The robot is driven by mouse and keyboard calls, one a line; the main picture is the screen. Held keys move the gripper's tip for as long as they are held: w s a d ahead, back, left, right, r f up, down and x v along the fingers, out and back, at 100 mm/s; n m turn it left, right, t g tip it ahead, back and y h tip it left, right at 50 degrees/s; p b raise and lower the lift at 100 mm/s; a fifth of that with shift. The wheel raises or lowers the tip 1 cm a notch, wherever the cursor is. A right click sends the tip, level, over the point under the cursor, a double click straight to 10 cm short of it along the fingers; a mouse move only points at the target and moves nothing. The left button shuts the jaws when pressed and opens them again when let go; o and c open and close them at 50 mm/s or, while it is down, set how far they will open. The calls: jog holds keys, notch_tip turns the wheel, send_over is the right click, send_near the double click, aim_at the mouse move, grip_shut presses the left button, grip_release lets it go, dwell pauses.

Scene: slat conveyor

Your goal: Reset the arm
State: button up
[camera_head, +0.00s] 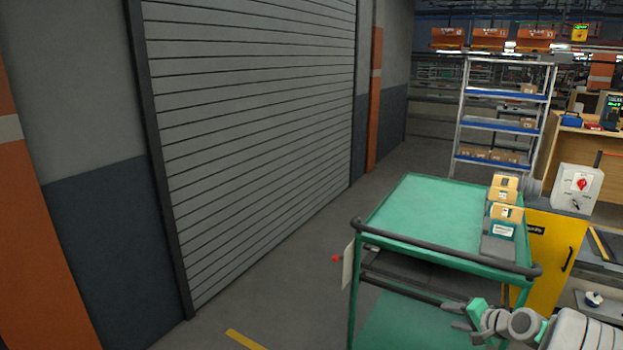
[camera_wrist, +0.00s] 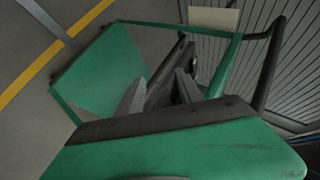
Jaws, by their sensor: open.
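My gripper (camera_head: 455,315) is at the lower right of the head view, low beside the green cart (camera_head: 425,208) and below the level of its top. In the wrist view my gripper (camera_wrist: 160,92) shows as two grey fingertips apart from each other, with nothing between them. A dark bar and green panels of the cart (camera_wrist: 105,70) lie close around the fingers in that view. Whether the fingers touch the cart I cannot tell.
Small yellow boxes (camera_head: 505,188) and a grey holder (camera_head: 498,245) sit on the cart's right side. A yellow cabinet (camera_head: 550,255) stands right of it, a shelf rack (camera_head: 502,125) behind. A slatted shutter (camera_head: 250,120) closes the left; the floor (camera_head: 275,290) before it is clear.

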jog(key=s+a+f+n+g, duration=0.25)
jog(key=s+f+g, duration=0.25)
jog(key=s+f, duration=0.55)
jog(key=s+a+r+n+g, duration=0.1)
jog(key=s+a+r+g, duration=0.15)
jog(key=s, duration=0.35)
jog(key=s+a+r+g, duration=0.1)
jog(key=s+a+g, duration=0.1)
jog(key=s+a, duration=0.35)
jog(key=s+a+r+n+g, duration=0.1)
jog(key=s+g, duration=0.1)
jog(key=s, duration=0.5)
jog(key=a+r+n+t+h, duration=0.3)
jog(key=a+r+n, duration=0.3)
jog(key=a+r, duration=1)
jog(key=shift+w+a+r+t, duration=0.35)
jog(key=shift+w+a+t, duration=0.1)
jog(key=shift+a+t, duration=0.25)
